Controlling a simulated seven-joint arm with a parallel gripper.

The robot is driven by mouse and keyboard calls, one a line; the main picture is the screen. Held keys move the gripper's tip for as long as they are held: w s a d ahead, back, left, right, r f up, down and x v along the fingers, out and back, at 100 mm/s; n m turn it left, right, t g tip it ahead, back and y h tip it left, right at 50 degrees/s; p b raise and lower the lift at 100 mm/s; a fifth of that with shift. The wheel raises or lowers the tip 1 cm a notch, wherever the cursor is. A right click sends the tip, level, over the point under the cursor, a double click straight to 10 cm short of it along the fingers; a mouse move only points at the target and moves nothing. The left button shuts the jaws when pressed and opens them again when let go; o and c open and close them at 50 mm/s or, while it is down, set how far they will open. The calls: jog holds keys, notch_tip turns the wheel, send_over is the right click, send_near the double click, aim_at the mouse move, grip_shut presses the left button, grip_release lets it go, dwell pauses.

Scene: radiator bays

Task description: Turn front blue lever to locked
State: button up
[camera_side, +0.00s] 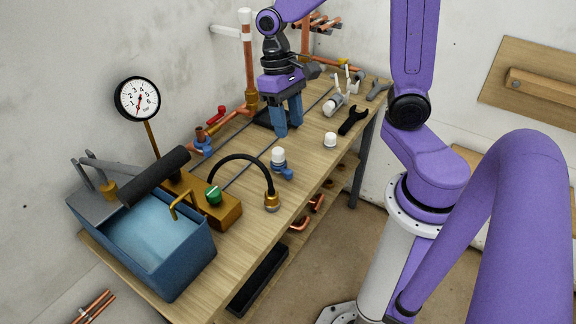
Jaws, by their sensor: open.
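One small blue lever (286,173) sits at the base of a white-capped valve (278,156) near the front edge of the workbench. Another blue fitting (203,146) sits on a copper pipe stub near the wall. Which way either blue part is set is too small to tell. My gripper (288,122) points down over the bench, beyond the white-capped valve. Its two blue fingers are apart and hold nothing that I can see. It stands clear of both blue parts.
A blue water tank (180,262) with a black-handled pump fills the near left end. A brass block (224,212) with a green knob and black hose (243,155) stands beside it. A gauge (137,99), copper pipes (248,70) and a black wrench (353,121) are around the bench (250,240).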

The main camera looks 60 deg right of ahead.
jog(key=w+d+f+m+y, duration=0.2)
jog(key=w+d+m, duration=0.5)
jog(key=d+m, duration=0.1)
send_near(288, 170)
jog(key=shift+g, duration=0.4)
jog(key=x, duration=0.8)
jog(key=shift+a+f, duration=0.15)
jog(key=shift+f, duration=0.2)
jog(key=shift+w, duration=0.1)
grip_shut()
